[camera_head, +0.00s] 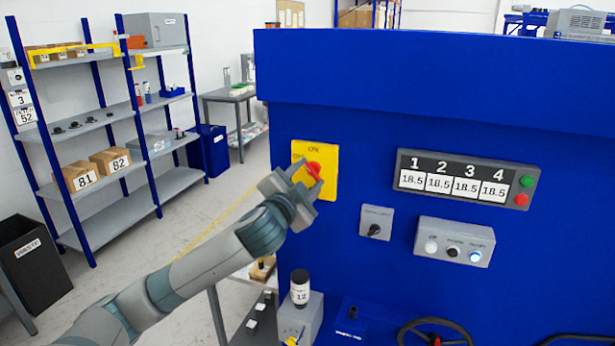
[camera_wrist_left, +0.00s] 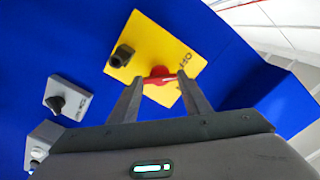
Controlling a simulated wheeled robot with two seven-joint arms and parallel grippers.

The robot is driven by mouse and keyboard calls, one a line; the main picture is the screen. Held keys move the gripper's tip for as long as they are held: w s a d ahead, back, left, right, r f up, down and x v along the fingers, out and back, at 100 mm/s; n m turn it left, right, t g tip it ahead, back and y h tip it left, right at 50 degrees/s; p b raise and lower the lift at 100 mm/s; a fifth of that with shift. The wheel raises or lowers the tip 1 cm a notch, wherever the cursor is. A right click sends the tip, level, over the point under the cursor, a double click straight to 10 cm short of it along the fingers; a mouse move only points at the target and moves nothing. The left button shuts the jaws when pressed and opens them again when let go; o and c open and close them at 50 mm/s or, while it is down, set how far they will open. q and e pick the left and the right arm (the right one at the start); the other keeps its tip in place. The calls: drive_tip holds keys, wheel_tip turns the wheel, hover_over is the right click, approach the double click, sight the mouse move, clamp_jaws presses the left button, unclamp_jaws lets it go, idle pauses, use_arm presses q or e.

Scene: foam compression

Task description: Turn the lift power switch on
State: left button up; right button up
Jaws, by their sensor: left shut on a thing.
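The yellow switch plate (camera_head: 328,154) is on the blue machine's front, at its left side. It carries a red rotary handle (camera_head: 314,169) and printed lettering near the top, where "ON" seems readable. My left gripper (camera_head: 303,187) reaches it from the lower left and is shut on the red handle. In the left wrist view the red handle (camera_wrist_left: 160,74) sits between my fingertips (camera_wrist_left: 160,82), partly hidden. The yellow plate (camera_wrist_left: 150,40) there also shows "OFF" lettering and a black knob (camera_wrist_left: 122,55). My right gripper is out of view.
Right of the plate are a small grey box with a black knob (camera_head: 375,222), a grey button box (camera_head: 454,243) and a four-number display (camera_head: 465,180). Shelves (camera_head: 108,165) and a waste bin (camera_head: 32,265) stand left, apart from the machine.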

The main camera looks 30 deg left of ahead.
use_arm(q)
drive_tip(key=m, duration=0.4)
drive_tip(key=shift+m, duration=0.3)
drive_tip(key=shift+a+r+m, duration=0.1)
drive_tip(key=shift+m, duration=1.8)
drive_tip(key=o, duration=1)
drive_tip(key=shift+w, duration=0.1)
drive_tip(key=shift+o, duration=0.2)
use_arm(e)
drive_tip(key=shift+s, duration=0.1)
